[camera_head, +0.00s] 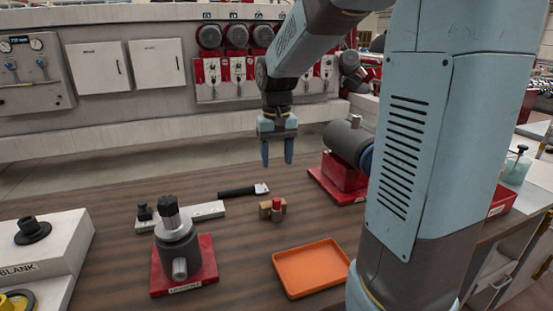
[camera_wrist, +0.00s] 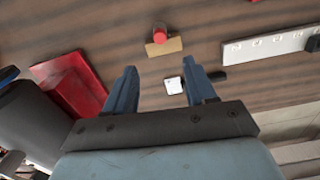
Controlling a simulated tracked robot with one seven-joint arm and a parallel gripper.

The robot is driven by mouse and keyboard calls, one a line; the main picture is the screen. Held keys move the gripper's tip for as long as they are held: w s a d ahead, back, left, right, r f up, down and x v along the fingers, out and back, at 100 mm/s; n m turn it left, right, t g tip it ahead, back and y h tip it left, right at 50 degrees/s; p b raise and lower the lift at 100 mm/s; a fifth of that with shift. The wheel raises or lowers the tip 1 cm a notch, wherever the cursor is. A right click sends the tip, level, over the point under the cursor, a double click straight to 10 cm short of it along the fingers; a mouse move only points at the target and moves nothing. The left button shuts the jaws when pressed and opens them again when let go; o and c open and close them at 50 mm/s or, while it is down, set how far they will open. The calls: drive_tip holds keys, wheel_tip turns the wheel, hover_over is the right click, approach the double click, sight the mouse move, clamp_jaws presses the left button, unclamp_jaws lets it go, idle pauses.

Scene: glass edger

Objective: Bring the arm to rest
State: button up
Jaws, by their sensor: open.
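My arm reaches out over the wooden workbench from the right in the head view. My gripper (camera_head: 277,152) points down above the back part of the bench, and its two blue fingers stand apart. Nothing is between them. In the wrist view, my gripper (camera_wrist: 158,85) is also open and empty. The bench top lies well beyond the fingertips, so the gripper touches nothing.
A black-handled tool (camera_head: 238,191) and a red-capped piece on a tan block (camera_head: 275,212) lie below. A motor on a red base (camera_head: 333,185) stands right of the gripper. An orange tray (camera_head: 310,267), a red-based grey fixture (camera_head: 178,245) and a "BLANK" stand (camera_head: 62,243) are nearer.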

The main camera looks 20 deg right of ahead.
drive_tip(key=s+r+t, duration=0.2)
drive_tip(key=s+r, duration=0.1)
drive_tip(key=s, duration=0.6)
drive_tip(key=s+r+n+t, duration=0.1)
drive_tip(key=s+r+t, duration=0.2)
drive_tip(key=s, duration=0.7)
drive_tip(key=shift+s+t, duration=0.15)
drive_tip(key=shift+t, duration=0.15)
idle(0.3)
